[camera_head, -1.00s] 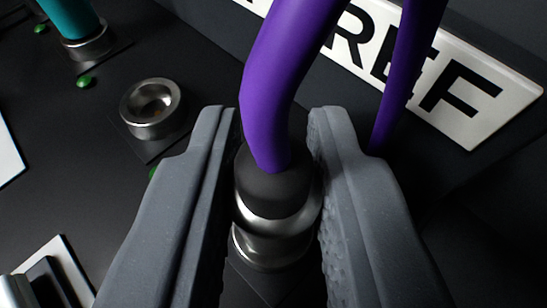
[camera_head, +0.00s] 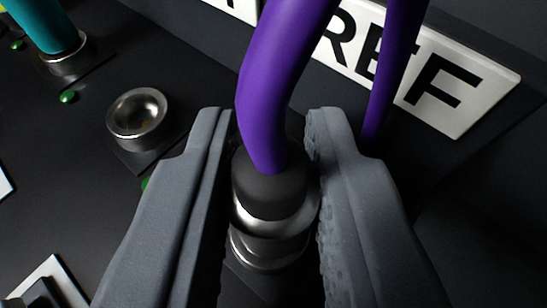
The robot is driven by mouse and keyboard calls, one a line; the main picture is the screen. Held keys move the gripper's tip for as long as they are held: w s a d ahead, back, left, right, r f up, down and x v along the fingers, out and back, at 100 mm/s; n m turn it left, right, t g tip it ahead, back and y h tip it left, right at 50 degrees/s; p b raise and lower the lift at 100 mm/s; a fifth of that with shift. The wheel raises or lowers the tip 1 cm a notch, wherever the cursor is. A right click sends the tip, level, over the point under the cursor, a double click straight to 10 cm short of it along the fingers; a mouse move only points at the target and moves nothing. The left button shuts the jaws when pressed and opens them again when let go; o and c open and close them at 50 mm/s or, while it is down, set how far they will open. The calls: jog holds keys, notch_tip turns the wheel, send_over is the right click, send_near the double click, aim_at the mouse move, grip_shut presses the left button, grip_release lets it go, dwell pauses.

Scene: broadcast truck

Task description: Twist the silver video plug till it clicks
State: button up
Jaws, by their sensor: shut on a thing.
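The silver video plug (camera_head: 300,222) has a black collar and a thick purple cable (camera_head: 272,85) rising from its top. It sits upright on a silver socket (camera_head: 268,250) in the black panel; whether it is locked there I cannot tell. My gripper (camera_head: 272,150) is shut on the plug, with one grey finger on its left side and one on its right. The fingers hide parts of the plug's sides and of the panel around the socket.
An empty silver socket (camera_head: 139,119) is to the left, with green lights (camera_head: 67,97) nearby. A teal cable (camera_head: 38,24) is plugged in at the upper left. A white label (camera_head: 450,95) reading "REF" lies behind the purple cable. White plates show at the lower left.

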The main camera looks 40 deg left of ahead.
jog(key=shift+m+t+h+b, duration=0.7)
jog(key=shift+m+h+b, duration=0.5)
jog(key=shift+b, duration=3)
